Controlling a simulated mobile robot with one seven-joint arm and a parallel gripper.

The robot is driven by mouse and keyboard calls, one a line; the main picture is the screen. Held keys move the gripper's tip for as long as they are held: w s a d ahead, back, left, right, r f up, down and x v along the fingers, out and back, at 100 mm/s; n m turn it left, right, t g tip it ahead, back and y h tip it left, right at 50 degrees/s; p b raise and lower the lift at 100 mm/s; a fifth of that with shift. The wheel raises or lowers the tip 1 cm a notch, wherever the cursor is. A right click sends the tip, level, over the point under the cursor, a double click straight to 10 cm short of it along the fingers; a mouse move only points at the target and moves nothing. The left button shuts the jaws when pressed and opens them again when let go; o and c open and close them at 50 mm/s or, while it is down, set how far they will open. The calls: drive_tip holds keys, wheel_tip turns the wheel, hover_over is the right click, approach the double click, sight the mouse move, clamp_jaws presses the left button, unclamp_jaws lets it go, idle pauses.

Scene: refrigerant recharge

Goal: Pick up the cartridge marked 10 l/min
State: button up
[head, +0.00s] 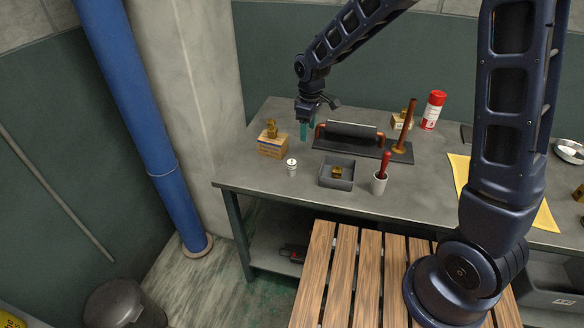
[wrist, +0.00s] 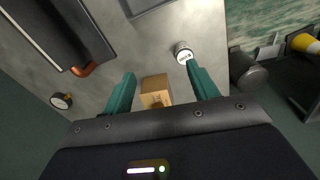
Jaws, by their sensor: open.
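A small white-and-silver cylinder (head: 292,167) with dark marking stands upright on the grey workbench, and it also shows in the wrist view (wrist: 183,52). Its marking is too small to read. A brass piece (head: 272,128) sits on a cardboard box (head: 270,147) at the bench's left. A brass piece (head: 337,173) lies in the grey tray. I cannot tell which one is marked 10 l/min. My gripper (head: 304,130) is open and empty above the bench, with teal fingers pointing down. In the wrist view a cardboard box (wrist: 155,84) shows between the fingers (wrist: 160,74), and the cylinder lies just past the right fingertip.
A grey tray (head: 324,182) and a cup with a red-handled tool (head: 380,182) stand near the bench's front edge. A dark plate with a copper-handled tool (head: 347,132) is right of my gripper. A red-and-white can (head: 433,110) stands behind. Bare bench surrounds the cylinder.

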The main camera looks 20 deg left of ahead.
drive_tip(key=n, duration=0.2)
hover_over(291, 162)
drive_tip(key=f, duration=0.2)
drive_tip(key=w+f, duration=0.1)
drive_tip(key=f, duration=0.1)
drive_tip(key=shift+a+f, duration=0.2)
drive_tip(key=shift+f, duration=0.05)
wheel_tip(291, 162, down, 5)
drive_tip(key=shift+s+f, duration=0.1)
drive_tip(key=shift+f, duration=0.1)
drive_tip(key=shift+s+d+f, duration=0.1)
drive_tip(key=shift+s+f, duration=0.1)
drive_tip(key=shift+f, duration=1.1)
drive_tip(key=shift+s+f, duration=0.15)
drive_tip(key=shift+f, duration=1.15)
drive_tip(key=c, duration=1.1)
drive_tip(key=shift+r, duration=0.1)
